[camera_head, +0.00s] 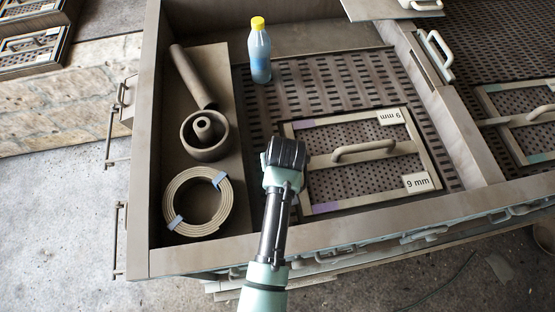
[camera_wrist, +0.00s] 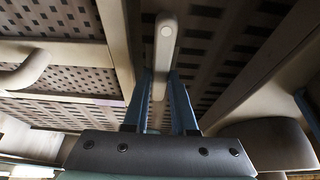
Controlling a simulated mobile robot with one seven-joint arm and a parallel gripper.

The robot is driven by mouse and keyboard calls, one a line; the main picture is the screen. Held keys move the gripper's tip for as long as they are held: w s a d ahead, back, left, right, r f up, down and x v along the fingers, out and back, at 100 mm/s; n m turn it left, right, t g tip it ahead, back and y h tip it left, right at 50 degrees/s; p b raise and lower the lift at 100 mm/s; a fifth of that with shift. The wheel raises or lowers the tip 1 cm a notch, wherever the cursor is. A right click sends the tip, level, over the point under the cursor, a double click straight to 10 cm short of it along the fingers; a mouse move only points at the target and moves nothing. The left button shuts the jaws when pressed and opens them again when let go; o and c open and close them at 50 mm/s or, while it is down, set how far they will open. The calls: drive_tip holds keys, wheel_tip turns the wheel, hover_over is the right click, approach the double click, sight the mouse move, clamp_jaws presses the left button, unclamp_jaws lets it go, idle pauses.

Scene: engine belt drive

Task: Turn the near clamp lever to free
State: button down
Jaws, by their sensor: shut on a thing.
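My gripper (camera_head: 286,152) is at the left edge of a framed perforated panel (camera_head: 318,208) marked 9 mm. In the head view it hides whatever is between its fingers. In the wrist view my gripper (camera_wrist: 161,92) has its two blue fingers on either side of a pale, narrow clamp lever (camera_wrist: 165,40) with a rounded end and a light round spot. The fingers are shut on this lever. It lies beside the panel's frame edge, roughly in line with the fingers. No second lever shows clearly, and the lever's foot is hidden.
The panel has a raised beige handle (camera_head: 362,151) close to the right of my gripper. A blue bottle with a yellow cap (camera_head: 259,52) stands behind. A coiled ring (camera_head: 176,202), a round cup part (camera_head: 204,136) and a tube (camera_head: 193,77) lie at left.

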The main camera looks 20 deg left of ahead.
drive_tip(key=c, duration=0.7)
unclamp_jaws()
drive_tip(key=b+v, duration=0.2)
drive_tip(key=v, duration=1.1)
